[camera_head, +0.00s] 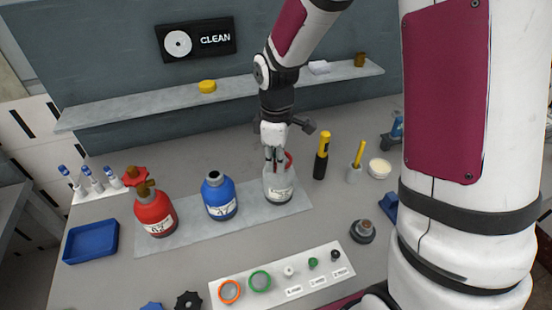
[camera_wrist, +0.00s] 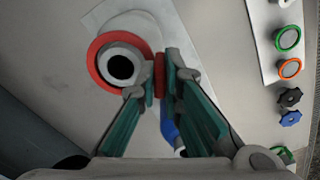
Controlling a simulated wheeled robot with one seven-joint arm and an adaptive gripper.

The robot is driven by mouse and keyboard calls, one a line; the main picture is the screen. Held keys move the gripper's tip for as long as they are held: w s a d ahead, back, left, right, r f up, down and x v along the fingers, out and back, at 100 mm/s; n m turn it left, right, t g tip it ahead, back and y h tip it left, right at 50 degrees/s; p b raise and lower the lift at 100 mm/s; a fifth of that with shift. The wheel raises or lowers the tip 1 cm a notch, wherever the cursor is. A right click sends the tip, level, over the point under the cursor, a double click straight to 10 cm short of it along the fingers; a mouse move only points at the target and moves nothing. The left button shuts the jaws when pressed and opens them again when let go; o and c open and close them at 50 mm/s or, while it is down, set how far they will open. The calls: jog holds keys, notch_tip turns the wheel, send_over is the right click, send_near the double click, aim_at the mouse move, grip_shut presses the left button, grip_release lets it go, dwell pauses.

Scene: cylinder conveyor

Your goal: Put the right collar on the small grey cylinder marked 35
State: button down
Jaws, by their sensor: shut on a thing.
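The small grey cylinder (camera_head: 278,188) stands upright on a pale mat, with a label on its front; its number is too small to read. In the wrist view its grey neck and dark mouth (camera_wrist: 121,67) show from above. A red collar (camera_wrist: 97,72) appears around that neck; whether it rests on the shoulder or is held above it I cannot tell. My gripper (camera_wrist: 160,78) is shut on the collar's rim at one side. In the head view my gripper (camera_head: 275,158) is over the grey cylinder and hides most of the collar (camera_head: 289,158).
A blue cylinder (camera_head: 220,197) and a red cylinder (camera_head: 155,214) stand to the left. An orange ring (camera_head: 229,291) and a green ring (camera_head: 260,281) lie on a white board in front. A black-and-yellow tool (camera_head: 322,157) stands close to the right. A blue tray (camera_head: 90,241) is far left.

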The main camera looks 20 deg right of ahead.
jog(key=shift+f, duration=0.75)
jog(key=c, duration=1.7)
grip_release()
jog(key=shift+o, duration=0.2)
jog(key=shift+r, duration=0.15)
jog(key=shift+r+p, duration=1.15)
jog(key=shift+r, duration=1.75)
jog(key=shift+r, duration=0.15)
jog(key=s+d+r+m+t+b, duration=0.1)
jog(key=s+r+m, duration=0.2)
jog(key=r, duration=0.3)
jog(key=s+d+r+m+t, duration=0.1)
jog(key=s+r+m+t, duration=0.1)
jog(key=s+r, duration=0.3)
jog(key=s+r+m+t+b, duration=0.2)
jog(key=s+r+m, duration=0.3)
jog(key=s, duration=0.6)
jog(key=shift+r+m+t, duration=0.2)
jog(key=shift+m+t, duration=0.1)
jog(key=shift+m, duration=0.7)
